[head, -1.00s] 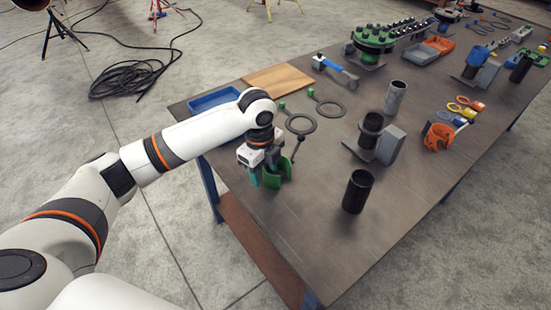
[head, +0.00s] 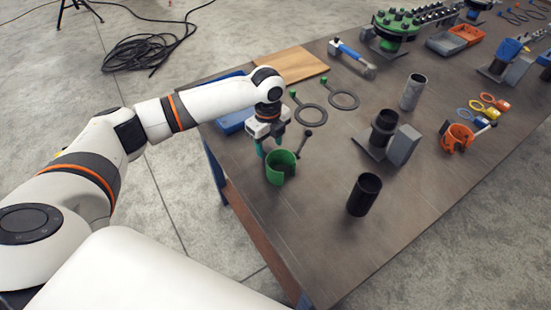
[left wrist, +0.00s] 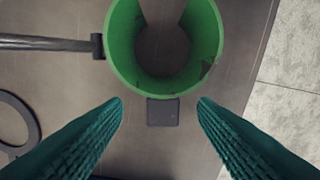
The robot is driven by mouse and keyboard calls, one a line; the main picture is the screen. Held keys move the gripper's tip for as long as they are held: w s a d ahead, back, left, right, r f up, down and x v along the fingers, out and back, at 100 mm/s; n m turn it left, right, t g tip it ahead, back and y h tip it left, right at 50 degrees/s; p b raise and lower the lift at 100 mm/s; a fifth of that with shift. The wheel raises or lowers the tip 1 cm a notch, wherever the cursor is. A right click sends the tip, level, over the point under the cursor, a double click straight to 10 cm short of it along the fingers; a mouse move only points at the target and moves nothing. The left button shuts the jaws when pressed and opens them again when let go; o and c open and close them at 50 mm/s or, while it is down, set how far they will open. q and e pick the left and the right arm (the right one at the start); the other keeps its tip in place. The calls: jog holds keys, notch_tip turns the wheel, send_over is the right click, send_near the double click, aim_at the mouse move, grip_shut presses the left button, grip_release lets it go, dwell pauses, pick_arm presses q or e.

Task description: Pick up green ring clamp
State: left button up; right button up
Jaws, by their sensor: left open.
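The green ring clamp (head: 281,172) stands on the workbench near its left edge, with a dark rod handle (head: 304,143) beside it. In the left wrist view the green ring (left wrist: 165,86) is seen from above, its bore open, with the handle going left and a small dark square lug (left wrist: 162,113) at its near side. My left gripper (head: 269,146) is open and empty, just behind and above the clamp. In the left wrist view its teal fingertips (left wrist: 159,103) spread to either side of the lug, apparently apart from the clamp. My right gripper is not in view.
A black cylinder (head: 364,195) stands right of the clamp, and a black pipe in a stand (head: 383,130) is farther back. Two flat dark rings (head: 310,114) lie behind the gripper, near a blue tray (head: 236,119). The bench in front of the clamp is clear.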

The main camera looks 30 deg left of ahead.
aim_at(271, 151)
pick_arm(q)
jog(key=f, duration=0.1)
jog(key=f+p, duration=0.1)
jog(key=f, duration=0.2)
jog(key=shift+s+d+f, duration=0.15)
jog(key=shift+s+d, duration=0.15)
jog(key=shift+s, duration=0.05)
jog(key=shift+w+f, duration=0.1)
jog(key=shift+f, duration=0.25)
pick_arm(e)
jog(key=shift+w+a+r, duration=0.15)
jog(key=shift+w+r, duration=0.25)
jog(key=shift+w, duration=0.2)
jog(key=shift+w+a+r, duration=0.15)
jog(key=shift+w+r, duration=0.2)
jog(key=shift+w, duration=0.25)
pick_arm(q)
jog(key=shift+c, duration=0.5)
jog(key=c, duration=0.6)
jog(key=shift+r, duration=0.1)
grip_shut()
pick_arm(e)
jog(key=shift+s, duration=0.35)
